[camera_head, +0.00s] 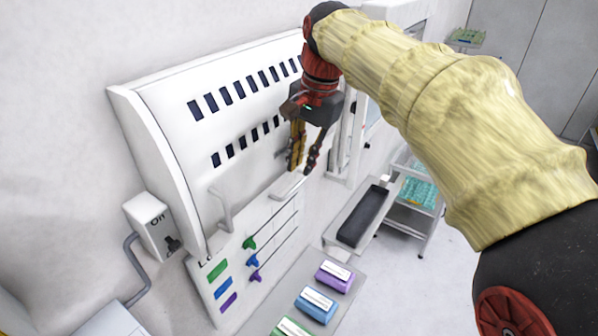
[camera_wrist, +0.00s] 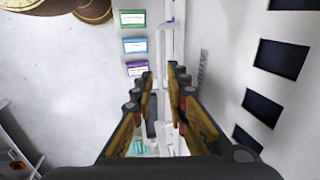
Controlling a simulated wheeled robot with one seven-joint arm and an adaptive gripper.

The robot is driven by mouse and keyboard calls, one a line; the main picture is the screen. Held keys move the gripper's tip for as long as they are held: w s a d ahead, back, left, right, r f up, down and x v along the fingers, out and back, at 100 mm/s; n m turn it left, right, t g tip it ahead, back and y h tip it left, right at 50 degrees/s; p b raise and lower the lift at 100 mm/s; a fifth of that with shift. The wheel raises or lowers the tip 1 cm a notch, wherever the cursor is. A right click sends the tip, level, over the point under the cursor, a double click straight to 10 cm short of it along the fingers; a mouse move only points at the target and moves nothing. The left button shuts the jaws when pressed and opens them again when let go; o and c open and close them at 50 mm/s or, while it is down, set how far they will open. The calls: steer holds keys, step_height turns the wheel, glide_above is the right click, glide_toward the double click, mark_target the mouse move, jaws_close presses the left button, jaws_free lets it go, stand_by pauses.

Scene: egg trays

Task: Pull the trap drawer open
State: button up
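A white cabinet (camera_head: 165,110) with two rows of dark slots stands at the left in the head view. Its lower front carries a pale upright handle (camera_head: 224,210) and a light bar (camera_head: 288,187). I cannot tell for sure which part is the trap drawer. My gripper (camera_head: 302,168) hangs pointing down in front of the cabinet, near the bar's right end. In the wrist view its fingers (camera_wrist: 162,80) are apart with nothing gripped between them. White edges of the cabinet front show beyond and between them. Whether a finger touches the bar cannot be told.
An On/Off switch box (camera_head: 148,222) is on the cabinet's left side. Green, blue and purple boxes (camera_head: 317,304) lie on a grey shelf below. A dark-padded tray (camera_head: 362,217) and a cart with teal trays (camera_head: 418,192) stand to the right. Floor lies beyond.

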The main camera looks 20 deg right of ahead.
steer(key=shift+s+d+r+p, duration=0.1)
steer(key=shift+s+r+p, duration=0.05)
steer(key=shift+r+p, duration=0.65)
steer(key=shift+s+d+r+p, duration=0.15)
steer(key=shift+r+p, duration=0.3)
steer(key=shift+r, duration=0.65)
step_height(320, 180, up, 12)
steer(key=s+d, duration=0.1)
steer(key=shift+s, duration=0.3)
steer(key=shift+d+f, duration=0.1)
